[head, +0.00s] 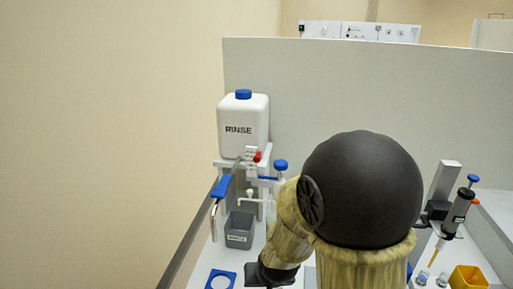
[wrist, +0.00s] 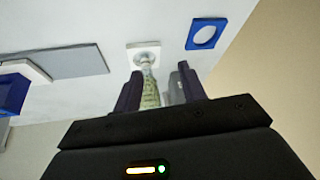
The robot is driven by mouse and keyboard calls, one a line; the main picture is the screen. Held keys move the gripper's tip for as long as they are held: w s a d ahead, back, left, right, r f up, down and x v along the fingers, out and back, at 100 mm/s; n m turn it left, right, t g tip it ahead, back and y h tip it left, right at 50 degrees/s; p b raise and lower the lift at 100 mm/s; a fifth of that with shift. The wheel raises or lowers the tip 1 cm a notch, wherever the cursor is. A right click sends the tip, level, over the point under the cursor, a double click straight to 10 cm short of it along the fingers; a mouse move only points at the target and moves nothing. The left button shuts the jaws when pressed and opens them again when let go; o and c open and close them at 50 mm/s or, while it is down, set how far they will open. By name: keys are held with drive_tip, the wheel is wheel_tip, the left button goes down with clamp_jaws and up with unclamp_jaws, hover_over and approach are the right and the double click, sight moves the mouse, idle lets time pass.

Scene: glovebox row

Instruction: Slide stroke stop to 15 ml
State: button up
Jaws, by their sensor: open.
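My gripper (wrist: 158,80) is open in the wrist view, its two dark fingers apart. Between them, in the picture, shows a slim greenish, see-through piece (wrist: 150,95) over a white square base; I cannot tell whether the fingers touch it. In the head view my arm hides the gripper. At the right stands a dispenser (head: 457,213) with a dark body, a blue knob on top and a small orange piece (head: 476,201) on its side. I cannot make out a scale or a 15 ml mark, nor tell for sure which piece is the stroke stop.
A white RINSE bottle (head: 243,128) stands on a stand at the back left, with a red-handled valve and a grey bin (head: 239,231) below. A blue ring plate (head: 220,280) lies in front. A yellow bin (head: 468,278) is at right. A partition (head: 330,90) closes the back.

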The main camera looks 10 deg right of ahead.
sight(257, 160)
drive_tip(key=w+r+m+t+h+p, duration=0.2)
drive_tip(key=w+r+t+h+p, duration=0.4)
drive_tip(key=r+p, duration=0.55)
wheel_tip(257, 160, up, 10)
drive_tip(key=a+n+t+p, duration=0.1)
drive_tip(key=a+t+p, duration=0.1)
drive_tip(key=t+p, duration=0.4)
drive_tip(key=w+p, duration=0.1)
drive_tip(key=p, duration=0.3)
drive_tip(key=shift+a+f+n, duration=0.2)
drive_tip(key=shift+a+n, duration=0.1)
drive_tip(key=shift+n, duration=0.1)
drive_tip(key=shift+w, duration=0.15)
drive_tip(key=p+x, duration=0.6)
drive_tip(key=x, duration=1)
drive_tip(key=shift+w+d+f, duration=0.1)
drive_tip(key=shift+w+d, duration=0.1)
drive_tip(key=shift+w, duration=0.3)
